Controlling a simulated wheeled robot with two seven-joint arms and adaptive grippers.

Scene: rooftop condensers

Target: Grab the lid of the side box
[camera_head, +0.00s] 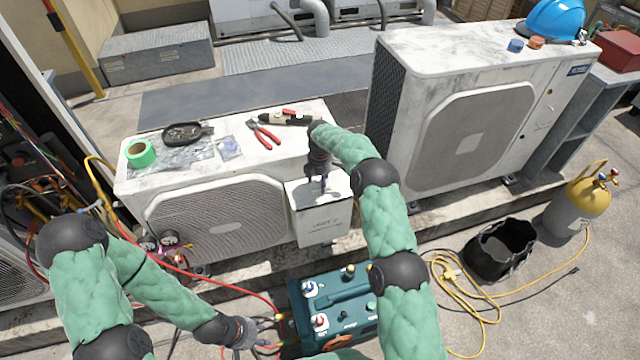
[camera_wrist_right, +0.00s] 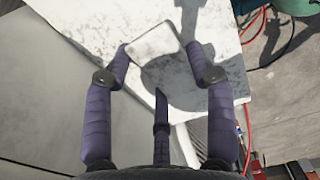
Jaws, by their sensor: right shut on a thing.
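The side box (camera_head: 324,226) is a pale box with dark lettering on the front right corner of the low white condenser. Its lid (camera_head: 301,190) is the whitish top, and it looks level on the box. My right gripper (camera_head: 324,184) points down onto the lid and is shut on it. In the right wrist view its purple fingers (camera_wrist_right: 158,58) stand on either side of a pale, rounded-corner part of the lid (camera_wrist_right: 155,41). Finger contact is partly hidden in the head view. My left gripper (camera_head: 243,333) is low at the front, beside the teal machine; its fingers are unclear.
Pliers (camera_head: 263,134), green tape (camera_head: 140,153) and other small tools lie on the low condenser (camera_head: 215,215). A taller condenser (camera_head: 465,130) stands to the right. The teal machine (camera_head: 335,305), hoses, a black bucket (camera_head: 500,250) and a yellow-topped cylinder (camera_head: 578,205) occupy the floor in front.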

